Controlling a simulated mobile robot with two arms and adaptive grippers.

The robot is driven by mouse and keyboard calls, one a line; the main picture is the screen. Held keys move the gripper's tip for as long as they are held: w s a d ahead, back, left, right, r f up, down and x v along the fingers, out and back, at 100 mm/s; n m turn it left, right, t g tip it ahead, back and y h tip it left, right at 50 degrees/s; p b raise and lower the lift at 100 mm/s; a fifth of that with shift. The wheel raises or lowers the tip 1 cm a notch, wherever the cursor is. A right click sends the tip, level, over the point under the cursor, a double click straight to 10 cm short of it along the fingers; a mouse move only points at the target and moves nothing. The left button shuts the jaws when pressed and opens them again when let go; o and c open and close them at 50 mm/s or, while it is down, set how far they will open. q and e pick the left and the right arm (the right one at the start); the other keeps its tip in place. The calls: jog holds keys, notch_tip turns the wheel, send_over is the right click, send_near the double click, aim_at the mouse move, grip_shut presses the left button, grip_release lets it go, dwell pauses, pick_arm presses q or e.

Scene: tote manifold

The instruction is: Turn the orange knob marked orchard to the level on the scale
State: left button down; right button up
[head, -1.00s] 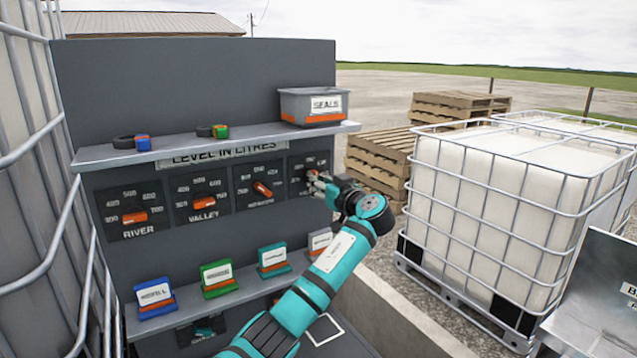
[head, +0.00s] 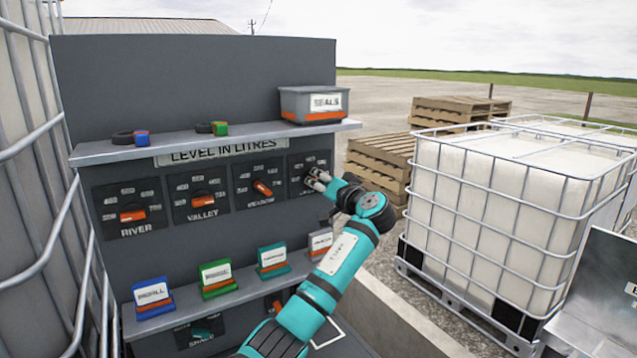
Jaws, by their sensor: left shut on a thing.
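A dark panel carries a row of dials under a strip reading LEVEL IN LITRES (head: 222,150). My left gripper (head: 312,180) is at the fourth dial (head: 309,160), at the right end of the row. It is shut on that dial's knob, which its fingers hide. The dial's name is hidden or too small to read, so I cannot confirm it says orchard. The knob's pointing direction is hidden too. The third dial (head: 261,188) has a tilted orange knob. The valley knob (head: 203,201) and river knob (head: 132,215) are orange and near level. My right gripper is out of view.
A shelf (head: 110,155) above the dials holds a grey SEALS bin (head: 312,103) and two small ringed items. A lower shelf (head: 225,289) holds coloured card stands, with more dials below. A caged white tank (head: 490,215) and pallets (head: 380,160) stand right.

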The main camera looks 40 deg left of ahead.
pick_arm(q)
jog(key=shift+m, duration=0.6)
jog(key=c, duration=1.3)
grip_release()
jog(key=shift+d, duration=0.1)
jog(key=v, duration=1.2)
